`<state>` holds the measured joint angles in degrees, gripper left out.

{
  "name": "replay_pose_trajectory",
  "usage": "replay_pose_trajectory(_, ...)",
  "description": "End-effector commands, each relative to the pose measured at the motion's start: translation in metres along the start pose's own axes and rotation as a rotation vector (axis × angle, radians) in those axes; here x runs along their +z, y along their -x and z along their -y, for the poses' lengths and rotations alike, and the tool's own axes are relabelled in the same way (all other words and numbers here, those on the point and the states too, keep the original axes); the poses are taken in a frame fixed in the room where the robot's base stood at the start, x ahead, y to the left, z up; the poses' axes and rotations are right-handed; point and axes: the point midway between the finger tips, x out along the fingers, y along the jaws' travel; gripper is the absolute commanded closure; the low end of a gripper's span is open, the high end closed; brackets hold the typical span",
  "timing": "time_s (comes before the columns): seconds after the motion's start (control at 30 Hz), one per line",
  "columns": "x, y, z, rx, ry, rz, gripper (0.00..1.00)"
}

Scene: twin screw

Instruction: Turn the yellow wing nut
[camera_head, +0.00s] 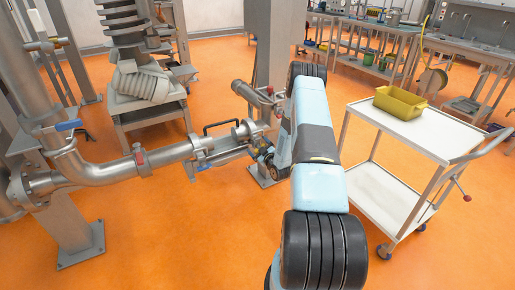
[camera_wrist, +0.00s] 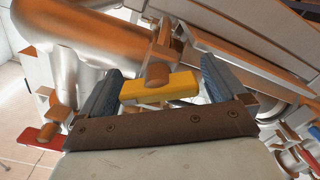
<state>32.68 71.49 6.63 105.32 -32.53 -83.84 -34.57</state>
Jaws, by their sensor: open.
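The yellow wing nut (camera_wrist: 158,90) shows in the wrist view as a flat yellow bar beside a metal pipe clamp. My gripper (camera_wrist: 168,82) is open, with one dark ridged finger on each side of the wing nut. In the head view my gripper (camera_head: 262,152) is at the pipe fitting left of my arm. It is small there, and my arm partly hides the area, so the wing nut is hard to make out.
A red handle (camera_wrist: 38,136) shows at the wrist view's lower left. A white cart (camera_head: 430,135) carrying a yellow bin (camera_head: 399,103) stands right of my arm. Orange floor is clear in front.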

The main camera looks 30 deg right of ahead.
Motion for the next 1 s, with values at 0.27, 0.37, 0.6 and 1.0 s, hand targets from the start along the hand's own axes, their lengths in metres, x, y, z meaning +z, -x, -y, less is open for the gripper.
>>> replay_pose_trajectory(0.27,-0.0002,-0.0012,0.0002,0.0,0.0,0.0,0.02)
replay_pose_trajectory(0.37,-0.0003,-0.0012,0.0002,0.0,0.0,0.0,0.12)
replay_pose_trajectory(0.6,-0.0004,-0.0011,0.0003,0.0,0.0,-0.001,0.35)
replay_pose_trajectory(1.0,-0.0011,-0.001,0.0024,-0.003,-0.019,-0.001,0.53)
